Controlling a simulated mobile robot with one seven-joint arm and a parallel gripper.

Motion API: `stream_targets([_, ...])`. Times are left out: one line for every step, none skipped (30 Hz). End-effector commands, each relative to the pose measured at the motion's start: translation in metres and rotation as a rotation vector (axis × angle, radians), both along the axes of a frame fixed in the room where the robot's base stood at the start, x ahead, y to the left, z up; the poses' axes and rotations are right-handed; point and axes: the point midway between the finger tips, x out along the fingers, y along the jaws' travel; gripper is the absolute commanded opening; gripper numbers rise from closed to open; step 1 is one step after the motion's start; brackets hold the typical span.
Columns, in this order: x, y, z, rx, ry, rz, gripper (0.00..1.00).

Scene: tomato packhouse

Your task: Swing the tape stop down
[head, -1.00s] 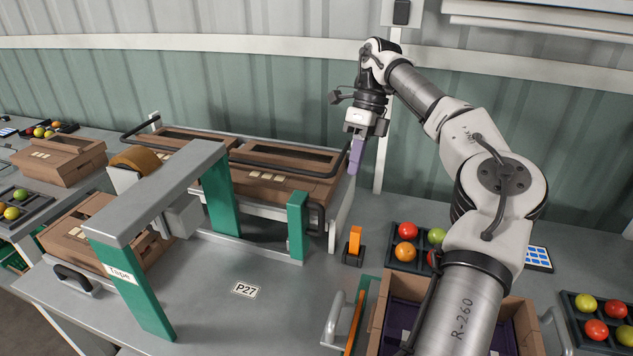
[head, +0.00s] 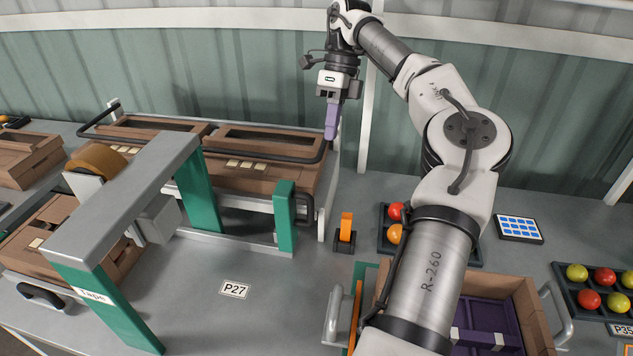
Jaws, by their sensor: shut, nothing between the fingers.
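An orange upright tab on a small black base (head: 346,228), which looks like the tape stop, stands on the grey table right of the green post. It stands up, not folded down. The grey and green taping frame (head: 130,200), labelled "Tape", spans the left of the table, with a brown tape roll (head: 97,160) at its top. My gripper (head: 331,136) hangs with its purple fingers pointing down, shut and empty. In the picture it is above and slightly left of the orange tab, clear of it, near the right end of the black rail.
Brown cartons (head: 265,178) lie behind the frame. A tray of tomatoes (head: 384,250) and an open brown carton with purple inside (head: 535,305) are at right, partly behind my arm. A blue keypad (head: 519,228) lies farther right. The table around the P27 label (head: 234,289) is clear.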

Motion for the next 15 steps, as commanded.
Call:
stream_targets([-0.001,0.000,-0.005,0.001,0.002,0.001,0.00])
stream_targets([-0.002,0.001,-0.007,0.001,0.002,0.003,0.00])
stream_targets([-0.003,0.001,-0.012,0.002,0.003,0.004,0.00])
stream_targets([-0.005,0.002,-0.016,0.003,0.004,0.004,0.00])
stream_targets([-0.006,0.002,-0.021,0.003,0.004,0.004,0.00])
stream_targets([-0.009,0.003,-0.027,0.005,0.002,0.003,0.00])
stream_targets([-0.010,0.004,-0.031,0.005,0.003,0.003,0.00])
stream_targets([-0.012,0.005,-0.035,0.005,0.003,0.005,0.00])
stream_targets([-0.015,0.006,-0.043,0.005,0.006,0.003,0.00])
stream_targets([-0.017,0.006,-0.047,0.005,0.003,0.004,0.00])
stream_targets([-0.019,0.007,-0.052,0.006,0.003,0.004,0.00])
stream_targets([-0.021,0.009,-0.057,0.005,0.003,0.004,0.00])
stream_targets([-0.023,0.009,-0.062,0.005,0.004,0.004,0.00])
stream_targets([-0.024,0.010,-0.067,0.005,0.003,0.003,0.00])
stream_targets([-0.027,0.011,-0.072,0.005,0.002,0.003,0.00])
